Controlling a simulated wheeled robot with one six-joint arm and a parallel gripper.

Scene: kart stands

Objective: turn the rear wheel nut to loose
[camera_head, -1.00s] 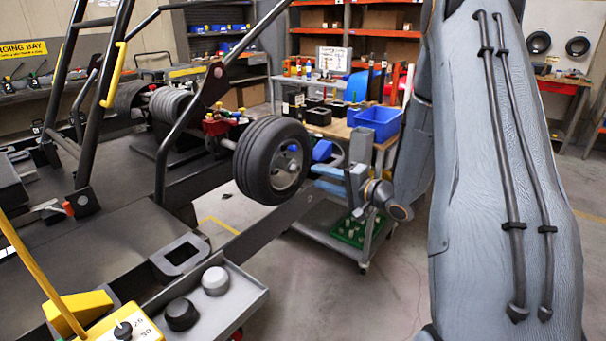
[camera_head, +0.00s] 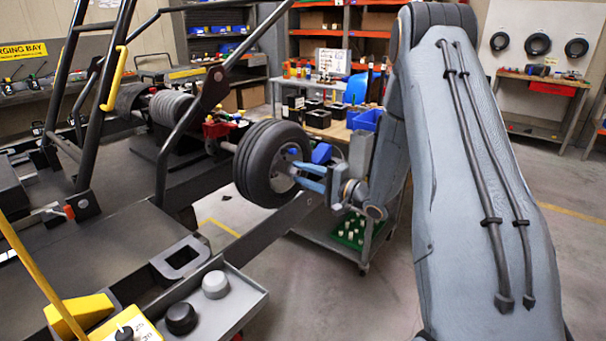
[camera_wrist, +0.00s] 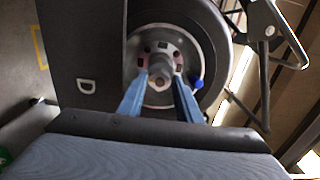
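The rear wheel (camera_head: 270,163) is a black tyre with a grey hub on the kart frame. The wheel nut (camera_wrist: 161,68) shows as a grey knob at the hub centre in the wrist view. My gripper (camera_head: 297,173) has two blue fingers pointing at the hub; it also shows in the wrist view (camera_wrist: 162,78). The fingers are apart, one on each side of the nut, with gaps visible. Whether they touch the hub cannot be told. In the head view the nut is hidden by the tyre and fingers.
A cart with a green tray (camera_head: 350,232) and blue bins (camera_head: 366,120) stands right behind the wheel. A grey tray with two knobs (camera_head: 215,285) is at the front of the kart. The floor to the right is clear.

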